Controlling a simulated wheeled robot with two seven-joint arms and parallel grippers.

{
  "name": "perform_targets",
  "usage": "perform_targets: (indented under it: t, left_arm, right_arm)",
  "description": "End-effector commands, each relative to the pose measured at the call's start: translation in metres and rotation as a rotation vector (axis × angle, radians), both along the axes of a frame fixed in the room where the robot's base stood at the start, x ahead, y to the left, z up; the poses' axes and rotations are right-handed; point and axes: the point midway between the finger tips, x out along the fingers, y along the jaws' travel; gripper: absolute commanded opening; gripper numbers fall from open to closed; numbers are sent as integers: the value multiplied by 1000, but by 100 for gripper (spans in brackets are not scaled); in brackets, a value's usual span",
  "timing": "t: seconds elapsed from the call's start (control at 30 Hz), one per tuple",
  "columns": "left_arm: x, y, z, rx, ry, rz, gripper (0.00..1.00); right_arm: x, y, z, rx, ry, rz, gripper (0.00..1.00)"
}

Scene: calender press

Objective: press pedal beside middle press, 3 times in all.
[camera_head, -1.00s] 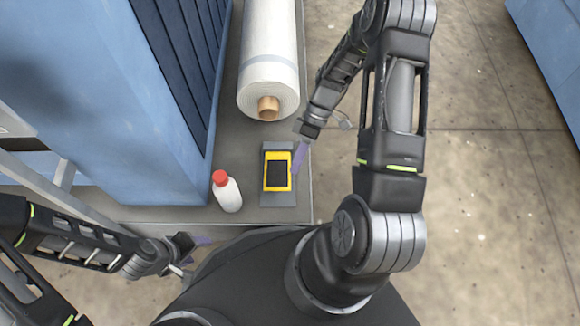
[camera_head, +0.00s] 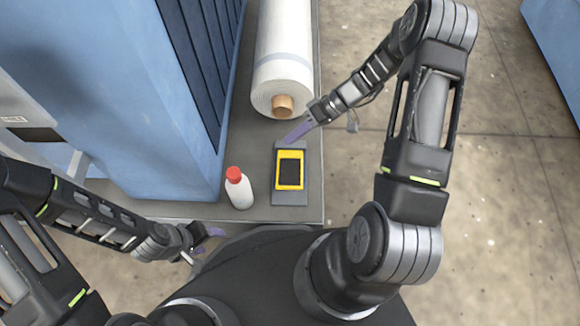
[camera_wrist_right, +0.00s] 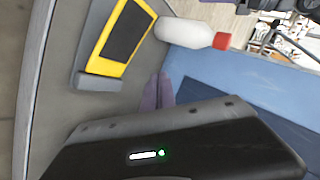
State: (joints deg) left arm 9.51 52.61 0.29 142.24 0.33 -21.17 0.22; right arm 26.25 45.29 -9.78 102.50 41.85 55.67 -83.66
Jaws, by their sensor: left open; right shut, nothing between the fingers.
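The pedal (camera_head: 290,170) is a yellow frame with a black pad on a grey base, lying on the grey platform beside the blue press (camera_head: 135,110). It also shows at the upper left of the right wrist view (camera_wrist_right: 122,32). My right gripper (camera_head: 288,140) is shut and empty, its purple fingertips near the far end of the pedal's base. In the right wrist view its fingers (camera_wrist_right: 157,92) are together and apart from the yellow frame. I cannot tell its height above the base. My left gripper (camera_head: 208,240) is open and empty, off the platform's near edge.
A white bottle with a red cap (camera_head: 239,188) stands just left of the pedal. A large white roll on a brown core (camera_head: 282,65) lies behind the pedal. Another blue machine (camera_head: 555,45) is at the far right. The floor on the right is clear.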

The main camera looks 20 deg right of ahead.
Motion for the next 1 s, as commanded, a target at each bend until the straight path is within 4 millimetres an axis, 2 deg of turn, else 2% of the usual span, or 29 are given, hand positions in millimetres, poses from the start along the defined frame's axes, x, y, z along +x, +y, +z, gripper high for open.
perform_targets:
  t: [0.5,0.6,1.0]
  left_arm:
    - [6,-1,-40,3,-15,8,56]
    - [7,-1,-48,3,-19,10,56]
    - [9,-1,-53,4,-25,12,56]
  right_arm:
    - [-17,8,-64,1,2,0,0]
    - [-19,9,-72,1,1,0,0]
    - [-22,10,-78,0,1,1,0]
